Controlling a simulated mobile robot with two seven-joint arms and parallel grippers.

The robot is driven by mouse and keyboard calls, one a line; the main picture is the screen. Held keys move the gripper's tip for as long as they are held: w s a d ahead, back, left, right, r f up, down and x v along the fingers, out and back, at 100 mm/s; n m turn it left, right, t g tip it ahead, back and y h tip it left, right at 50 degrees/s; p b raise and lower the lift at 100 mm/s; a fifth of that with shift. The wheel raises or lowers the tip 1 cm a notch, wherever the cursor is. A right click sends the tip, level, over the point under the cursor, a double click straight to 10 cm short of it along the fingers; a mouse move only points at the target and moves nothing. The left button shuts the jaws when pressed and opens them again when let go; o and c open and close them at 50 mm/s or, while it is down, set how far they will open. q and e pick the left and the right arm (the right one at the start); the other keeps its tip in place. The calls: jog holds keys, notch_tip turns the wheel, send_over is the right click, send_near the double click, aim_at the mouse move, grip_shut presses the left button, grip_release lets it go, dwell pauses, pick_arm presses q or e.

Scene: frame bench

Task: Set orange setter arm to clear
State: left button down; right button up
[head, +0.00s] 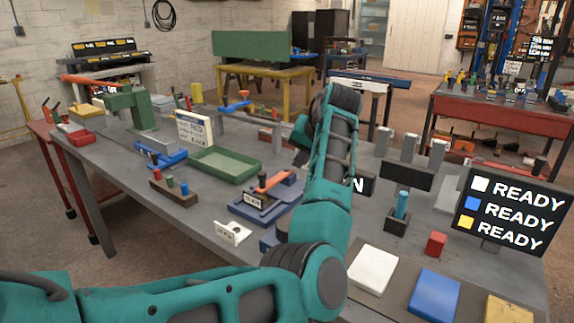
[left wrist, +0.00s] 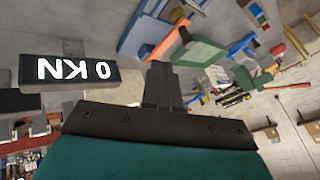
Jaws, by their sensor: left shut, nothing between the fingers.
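The orange setter arm (head: 273,181) lies slanted on a blue base (head: 262,207) with a small label too small to read, in the middle of the bench. In the left wrist view the orange arm (left wrist: 166,42) and blue base (left wrist: 140,34) are beyond the fingertips. My left gripper (head: 299,155) is above and behind the setter in the head view, partly hidden by my own wrist. In the left wrist view its fingers (left wrist: 160,75) are together with nothing between them. They look apart from the orange arm. My right gripper is not in view.
A green tray (head: 224,166) lies behind the setter. A READY panel (head: 512,212) and coloured pads stand right.

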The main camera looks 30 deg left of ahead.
pick_arm(q)
jog(key=w+a+f, duration=0.1)
jog(key=a+f, duration=0.6)
jog(key=a, duration=0.1)
jog(key=shift+w+a+f, duration=0.15)
jog(key=shift+w+a, duration=0.25)
jog(key=shift+a, duration=0.1)
